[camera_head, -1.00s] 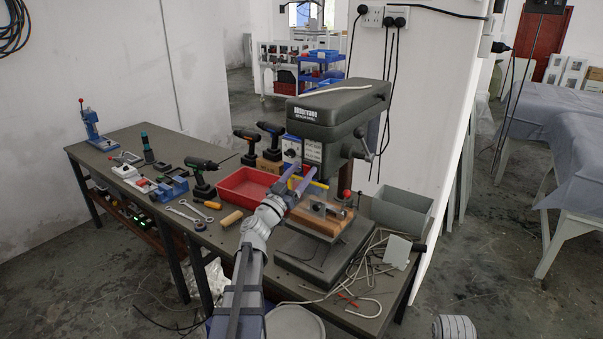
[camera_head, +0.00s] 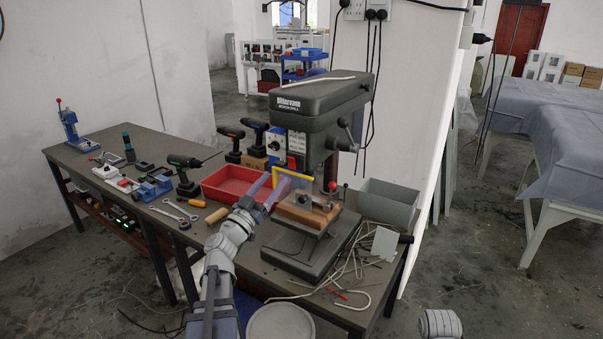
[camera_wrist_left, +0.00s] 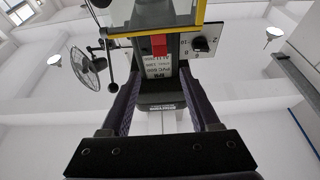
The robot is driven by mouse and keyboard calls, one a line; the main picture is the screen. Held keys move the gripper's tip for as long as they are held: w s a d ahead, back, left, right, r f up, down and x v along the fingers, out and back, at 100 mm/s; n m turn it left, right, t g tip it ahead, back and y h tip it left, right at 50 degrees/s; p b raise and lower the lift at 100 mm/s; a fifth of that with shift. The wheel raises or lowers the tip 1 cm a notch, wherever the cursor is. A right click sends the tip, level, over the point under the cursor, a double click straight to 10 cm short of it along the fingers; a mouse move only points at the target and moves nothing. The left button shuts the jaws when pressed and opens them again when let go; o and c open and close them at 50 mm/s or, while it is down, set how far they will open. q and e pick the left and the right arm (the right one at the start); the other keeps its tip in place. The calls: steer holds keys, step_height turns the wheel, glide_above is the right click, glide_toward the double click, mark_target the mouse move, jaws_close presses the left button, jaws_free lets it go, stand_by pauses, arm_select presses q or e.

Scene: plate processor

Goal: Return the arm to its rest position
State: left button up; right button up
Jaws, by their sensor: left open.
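My left arm comes up from the bottom of the head view, and its gripper (camera_head: 270,191) is in front of the bench drill (camera_head: 316,104). The two fingers are apart with nothing between them. The left wrist view also shows the open gripper (camera_wrist_left: 165,98), with the drill body and its red switch (camera_wrist_left: 159,45) beyond the fingers. A yellow-edged guard (camera_head: 293,178) is just beyond the fingertips in the head view. A wooden block (camera_head: 304,212) sits on the drill's table. My right gripper is out of view.
The workbench (camera_head: 125,183) carries a red bin (camera_head: 232,187), cordless drills and several hand tools to the left. A grey bin (camera_head: 388,205) and loose rods (camera_head: 345,270) lie right of the drill. A round pale container (camera_head: 280,322) stands below the front edge.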

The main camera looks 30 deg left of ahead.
arm_select(q)
steer(key=shift+d, duration=0.1)
steer(key=d+f+m+g+h+p, duration=0.1)
steer(key=d+f+m+g+h, duration=0.3)
steer(key=d, duration=0.9)
steer(key=d+f+m+g+h, duration=0.2)
steer(key=d+f+g+h, duration=0.35)
steer(key=d, duration=0.85)
steer(key=s+d+f+g+y+p, duration=0.2)
steer(key=s+d+f+g+y, duration=0.2)
steer(key=s+d+f+g, duration=0.8)
steer(key=s+a+f+n+g+y, duration=0.1)
steer(key=s+f+n+y, duration=0.2)
steer(key=s+y, duration=0.4)
steer(key=shift+s+a+f+y, duration=0.25)
steer(key=shift+f+y, duration=0.65)
steer(key=shift+y, duration=0.05)
